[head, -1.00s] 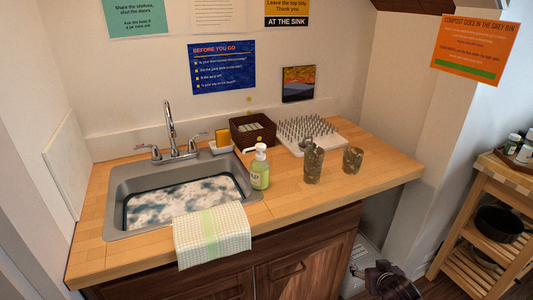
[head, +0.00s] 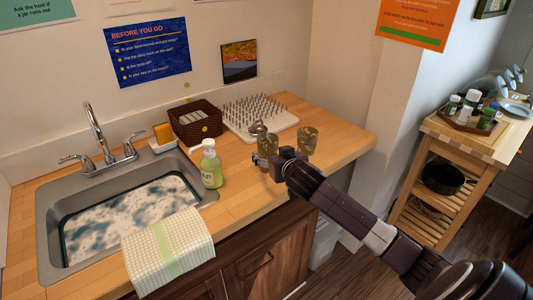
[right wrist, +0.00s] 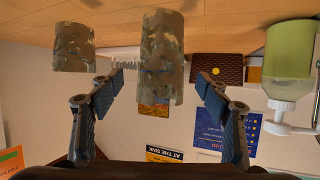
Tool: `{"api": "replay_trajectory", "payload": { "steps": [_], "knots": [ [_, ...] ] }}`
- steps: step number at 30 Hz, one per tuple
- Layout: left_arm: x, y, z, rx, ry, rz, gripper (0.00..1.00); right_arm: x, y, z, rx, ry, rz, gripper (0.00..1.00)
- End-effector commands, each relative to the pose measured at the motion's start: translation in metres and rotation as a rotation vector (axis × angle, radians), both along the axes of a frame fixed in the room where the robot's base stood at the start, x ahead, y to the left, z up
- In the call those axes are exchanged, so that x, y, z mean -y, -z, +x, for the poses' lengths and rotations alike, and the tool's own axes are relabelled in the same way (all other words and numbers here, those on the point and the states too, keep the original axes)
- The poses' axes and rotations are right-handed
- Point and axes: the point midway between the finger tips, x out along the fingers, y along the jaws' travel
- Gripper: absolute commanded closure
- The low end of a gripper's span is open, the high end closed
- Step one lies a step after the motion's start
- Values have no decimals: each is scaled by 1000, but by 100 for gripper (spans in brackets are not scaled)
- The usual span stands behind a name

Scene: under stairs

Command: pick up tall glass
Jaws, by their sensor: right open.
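The tall glass (head: 268,144), patterned in grey-brown, stands on the wooden counter in front of the spiked drying rack. My right gripper (head: 266,161) is in front of it and hides its lower part in the head view. In the right wrist view, which is upside down, the tall glass (right wrist: 162,55) shows between the two spread fingers of my right gripper (right wrist: 158,80). The fingers are open with gaps on both sides of the glass. A shorter glass (head: 307,139) of the same pattern stands to its right; it also shows in the right wrist view (right wrist: 74,48). My left gripper is out of view.
A soap bottle (head: 211,165) stands left of the gripper, beside the sink (head: 48,236). The white spiked rack (head: 284,124) and a brown basket (head: 181,132) are behind. A towel (head: 150,264) hangs over the front edge. The counter's right end (head: 345,146) is clear.

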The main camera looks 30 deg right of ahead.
Motion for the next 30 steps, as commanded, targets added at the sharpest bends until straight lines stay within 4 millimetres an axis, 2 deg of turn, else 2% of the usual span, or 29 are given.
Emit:
{"api": "replay_trajectory", "payload": {
  "steps": [1,3,6,15,21,30],
  "knots": [
    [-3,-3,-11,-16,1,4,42,2,0,5,-1,2,0,31],
    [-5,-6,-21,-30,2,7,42,3,3,13,-1,1,-1,31],
    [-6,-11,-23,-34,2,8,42,6,9,24,-1,1,-1,31],
    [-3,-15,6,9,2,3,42,10,19,42,0,0,-1,31],
    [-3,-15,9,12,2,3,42,10,20,42,-1,0,-1,32],
    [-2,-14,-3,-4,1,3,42,10,20,42,-1,0,-1,65]
  ]
}}
